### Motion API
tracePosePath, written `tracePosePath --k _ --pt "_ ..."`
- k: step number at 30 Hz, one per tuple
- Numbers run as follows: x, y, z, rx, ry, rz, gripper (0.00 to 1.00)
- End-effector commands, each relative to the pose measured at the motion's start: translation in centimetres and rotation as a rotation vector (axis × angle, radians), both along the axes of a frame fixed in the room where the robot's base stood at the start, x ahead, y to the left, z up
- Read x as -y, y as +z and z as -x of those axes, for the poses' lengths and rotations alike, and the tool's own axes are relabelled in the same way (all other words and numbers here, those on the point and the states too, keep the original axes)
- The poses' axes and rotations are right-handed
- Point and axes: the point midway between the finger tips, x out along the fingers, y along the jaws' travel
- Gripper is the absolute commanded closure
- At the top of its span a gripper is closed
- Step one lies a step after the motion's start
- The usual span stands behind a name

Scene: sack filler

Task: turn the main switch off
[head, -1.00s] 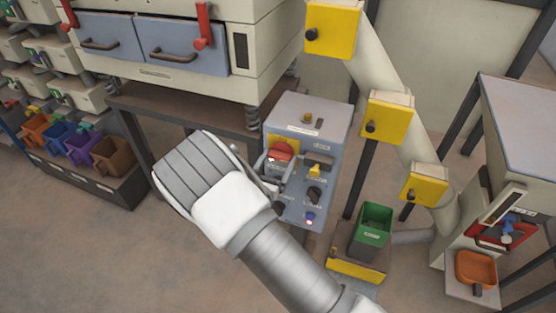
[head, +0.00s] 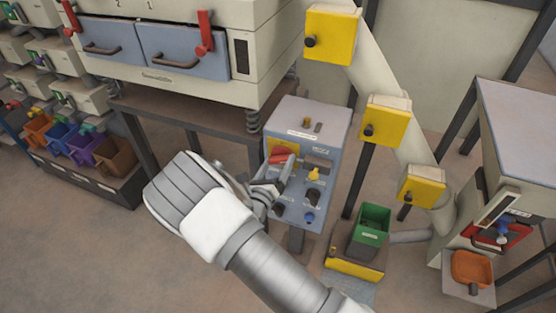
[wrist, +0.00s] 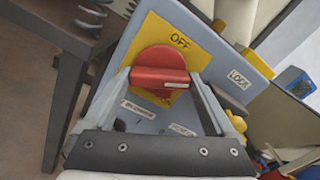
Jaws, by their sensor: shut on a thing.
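The main switch is a round red knob with a raised bar handle (wrist: 160,76) on a yellow plate (wrist: 190,45) marked OFF at its top in the wrist view. A lower marking is mostly hidden behind the knob. In the head view the red knob (head: 280,157) is on the upper left of the grey-blue control box's front (head: 318,165). My gripper (wrist: 160,80) is shut on the bar handle, one finger at each end. In the head view my gripper (head: 273,180) reaches the box front from the left and covers part of it.
The box also bears a yellow knob (head: 314,174), a black knob (head: 312,196) and a blue button (head: 309,216). A LOCK label (wrist: 238,79) is right of the plate. A green bin (head: 371,224) stands to the right. A bench leg (head: 138,145) is to the left.

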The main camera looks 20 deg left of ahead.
Motion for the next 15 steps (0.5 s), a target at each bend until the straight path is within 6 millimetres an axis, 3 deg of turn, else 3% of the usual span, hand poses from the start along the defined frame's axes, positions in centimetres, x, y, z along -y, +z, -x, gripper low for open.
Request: tracePosePath --k 15 --pt "0.02 0.05 0.12 -0.041 0.001 0.493 0.66"
